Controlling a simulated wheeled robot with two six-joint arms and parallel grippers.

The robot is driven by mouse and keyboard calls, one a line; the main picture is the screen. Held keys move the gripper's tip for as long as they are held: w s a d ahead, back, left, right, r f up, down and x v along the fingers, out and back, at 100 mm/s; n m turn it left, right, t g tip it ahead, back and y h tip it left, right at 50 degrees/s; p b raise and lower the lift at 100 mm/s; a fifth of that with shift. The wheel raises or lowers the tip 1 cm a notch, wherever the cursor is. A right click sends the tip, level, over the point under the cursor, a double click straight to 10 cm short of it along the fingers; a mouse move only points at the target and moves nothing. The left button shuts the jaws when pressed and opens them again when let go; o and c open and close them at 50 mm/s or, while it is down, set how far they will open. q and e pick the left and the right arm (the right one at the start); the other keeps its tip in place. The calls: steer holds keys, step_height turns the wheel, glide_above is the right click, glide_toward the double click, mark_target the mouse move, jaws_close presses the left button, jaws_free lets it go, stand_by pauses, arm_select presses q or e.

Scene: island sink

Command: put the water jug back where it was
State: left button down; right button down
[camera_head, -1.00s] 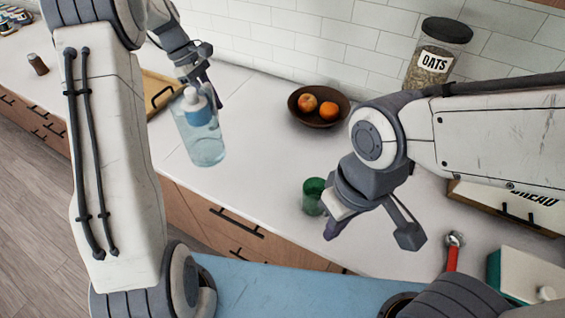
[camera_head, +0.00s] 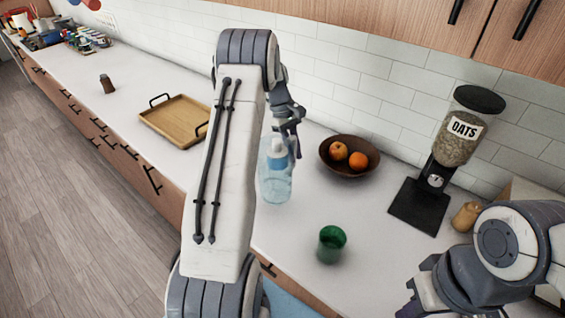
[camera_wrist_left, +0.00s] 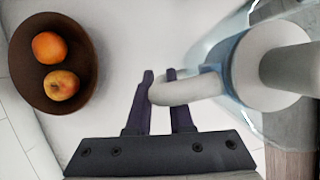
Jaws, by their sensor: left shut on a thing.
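The water jug (camera_head: 277,182) is clear and bluish with a white and blue top. It looks roughly upright over the counter, left of the fruit bowl. I cannot tell whether its base touches the counter. My left gripper (camera_head: 290,126) is at the jug's top. In the left wrist view, the fingers (camera_wrist_left: 159,100) are shut on the pale handle of the jug (camera_wrist_left: 225,75), whose body is partly cut off at the right. My right gripper (camera_head: 418,300) is at the lower right edge, partly out of frame, apart from the jug; its fingertips are not clear.
A brown bowl (camera_head: 349,168) with fruit stands right of the jug. A green cup (camera_head: 331,244) stands nearer the front edge. A black-based oats dispenser (camera_head: 456,140) is at the right. A wooden tray (camera_head: 176,122) lies left, with bare counter around it.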

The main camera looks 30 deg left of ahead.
arm_select(q)
steer(key=a+f+p, duration=0.3)
steer(key=f, duration=0.3)
steer(key=shift+s+a+f, duration=0.15)
steer(key=shift+s+a, duration=0.1)
steer(key=shift+a, duration=0.15)
steer(key=shift+f, duration=0.1)
steer(key=c, duration=0.8)
jaws_free()
